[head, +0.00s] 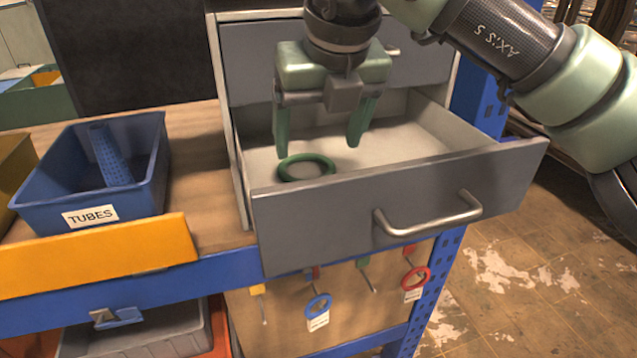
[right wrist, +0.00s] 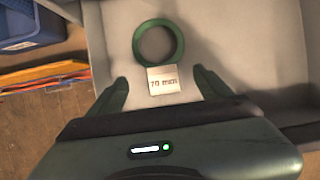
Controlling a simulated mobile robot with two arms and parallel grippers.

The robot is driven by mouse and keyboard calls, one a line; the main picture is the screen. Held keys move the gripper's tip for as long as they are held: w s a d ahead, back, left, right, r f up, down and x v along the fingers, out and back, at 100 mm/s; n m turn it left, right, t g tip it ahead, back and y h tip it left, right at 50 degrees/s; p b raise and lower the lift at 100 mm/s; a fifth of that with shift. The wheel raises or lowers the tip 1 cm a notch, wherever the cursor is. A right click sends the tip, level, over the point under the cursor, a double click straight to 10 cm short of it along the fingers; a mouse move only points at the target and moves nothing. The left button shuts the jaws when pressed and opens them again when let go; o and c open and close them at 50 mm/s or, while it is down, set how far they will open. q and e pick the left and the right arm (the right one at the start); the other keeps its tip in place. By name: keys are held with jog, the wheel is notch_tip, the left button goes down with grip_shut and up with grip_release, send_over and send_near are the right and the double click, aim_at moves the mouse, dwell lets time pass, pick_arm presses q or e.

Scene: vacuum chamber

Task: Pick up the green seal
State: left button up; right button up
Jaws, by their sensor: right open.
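The green seal (head: 306,158) is a ring lying in the open grey drawer (head: 400,215), towards the drawer's left side. In the right wrist view the green seal (right wrist: 159,25) lies flat on the pale drawer floor, with a white tag marked "70 mm" (right wrist: 163,80) at its near edge. My right gripper (head: 318,148) points down into the drawer, open and empty. Its two green fingers are apart, and in the right wrist view the gripper (right wrist: 163,84) has the tag between its fingertips and the ring just beyond them. My left gripper is not in view.
A blue bin labelled "TUBES" (head: 65,218) holding a blue tube (head: 110,155) stands left of the drawer. Below the drawer, a blue ring (head: 318,306) and a red ring (head: 416,278) hang on pegs. The rest of the drawer floor looks clear.

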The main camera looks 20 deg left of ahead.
aim_at(284, 177)
jog(key=shift+s+a+f, duration=0.1)
jog(key=shift+s+f, duration=0.05)
jog(key=shift+f, duration=0.15)
jog(key=shift+s+f+p, duration=0.15)
jog(key=shift+f+p, duration=0.65)
jog(key=shift+f, duration=0.15)
jog(key=p+x, duration=0.2)
jog(key=x, duration=0.2)
jog(key=shift+w+f, duration=0.3)
jog(key=shift+f, duration=0.2)
jog(key=c, duration=1.5)
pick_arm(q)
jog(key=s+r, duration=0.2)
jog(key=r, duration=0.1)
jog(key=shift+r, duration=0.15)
pick_arm(e)
jog(key=shift+c, duration=0.3)
